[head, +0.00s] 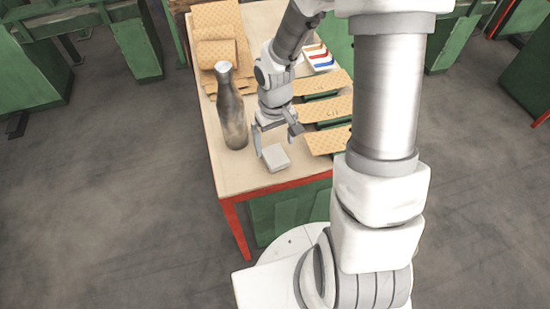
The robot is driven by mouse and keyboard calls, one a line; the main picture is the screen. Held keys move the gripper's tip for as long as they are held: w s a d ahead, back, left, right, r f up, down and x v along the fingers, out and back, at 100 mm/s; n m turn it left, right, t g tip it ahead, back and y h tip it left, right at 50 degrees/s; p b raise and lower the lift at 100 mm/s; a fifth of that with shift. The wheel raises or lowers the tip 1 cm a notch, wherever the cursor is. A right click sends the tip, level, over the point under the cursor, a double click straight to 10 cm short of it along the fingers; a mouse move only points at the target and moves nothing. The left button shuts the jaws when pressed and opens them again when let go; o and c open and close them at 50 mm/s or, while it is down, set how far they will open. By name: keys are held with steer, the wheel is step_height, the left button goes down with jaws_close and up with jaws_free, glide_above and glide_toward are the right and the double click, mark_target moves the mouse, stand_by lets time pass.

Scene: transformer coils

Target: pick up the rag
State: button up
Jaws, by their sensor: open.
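The rag (275,158) looks like a small, light grey folded square. It lies flat near the front edge of the table, right of a metal bottle. My gripper (277,144) points down just behind and above the rag, with its jaws apart. The left finger is close to the rag's left back corner, and the right finger is off to its upper right. Nothing shows between the fingers. I cannot tell whether a finger touches the rag.
The tall metal bottle (231,107) stands upright close left of my gripper. Patterned tan sheets (326,109) lie on the right of the table (232,179), partly behind my arm. More tan pieces (216,54) and a tray with coloured items (319,60) are farther back.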

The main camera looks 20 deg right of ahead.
mark_target(276, 157)
steer(key=shift+w+d+f+b, duration=0.15)
steer(key=shift+f+b, duration=0.15)
steer(key=shift+f, duration=1.4)
steer(key=shift+d+f+b, duration=0.1)
steer(key=shift+f+b, duration=0.2)
steer(key=shift+f, duration=1.4)
steer(key=shift+c, duration=0.3)
steer(key=c, duration=1.2)
